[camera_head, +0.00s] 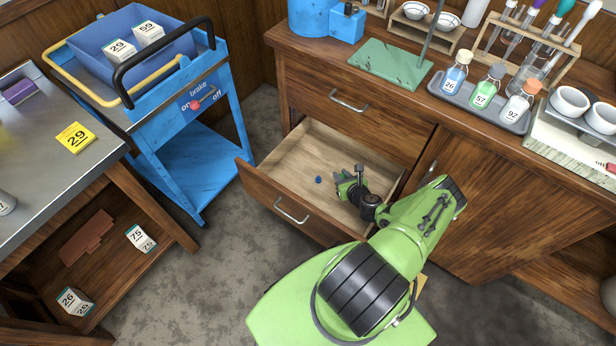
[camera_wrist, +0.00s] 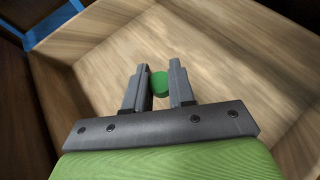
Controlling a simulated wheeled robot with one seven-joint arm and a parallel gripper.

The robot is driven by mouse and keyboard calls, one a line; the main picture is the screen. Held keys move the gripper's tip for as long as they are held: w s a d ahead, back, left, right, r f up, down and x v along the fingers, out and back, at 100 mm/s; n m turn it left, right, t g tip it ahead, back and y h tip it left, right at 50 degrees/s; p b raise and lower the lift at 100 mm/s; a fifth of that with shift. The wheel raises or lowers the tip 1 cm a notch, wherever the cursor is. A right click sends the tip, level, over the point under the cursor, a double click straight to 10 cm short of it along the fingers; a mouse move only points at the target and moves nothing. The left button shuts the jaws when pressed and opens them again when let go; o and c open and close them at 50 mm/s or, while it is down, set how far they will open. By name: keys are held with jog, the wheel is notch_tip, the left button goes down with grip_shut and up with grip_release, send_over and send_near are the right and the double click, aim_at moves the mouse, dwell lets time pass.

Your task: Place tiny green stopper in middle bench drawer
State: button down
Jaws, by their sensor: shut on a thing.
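My gripper (camera_wrist: 160,84) is shut on the tiny green stopper (camera_wrist: 159,83), which shows between the two fingertips in the wrist view. In the head view my gripper (camera_head: 347,181) is inside the open bench drawer (camera_head: 262,200), over its right part; the stopper is too small to make out there. The drawer is pulled out below a closed drawer (camera_head: 318,92) with its own handle. Whether the stopper touches the drawer floor I cannot tell.
A small blue object (camera_head: 318,179) lies on the drawer floor left of my gripper. A blue cart (camera_head: 185,150) stands to the left. The drawer's left part is mostly clear.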

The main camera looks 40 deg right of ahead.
notch_tip(320, 180, down, 10)
jog(key=b, duration=0.4)
jog(key=shift+f+b, duration=0.1)
jog(key=shift+b, duration=0.3)
jog(key=c, duration=0.9)
grip_release()
jog(key=shift+c, duration=0.2)
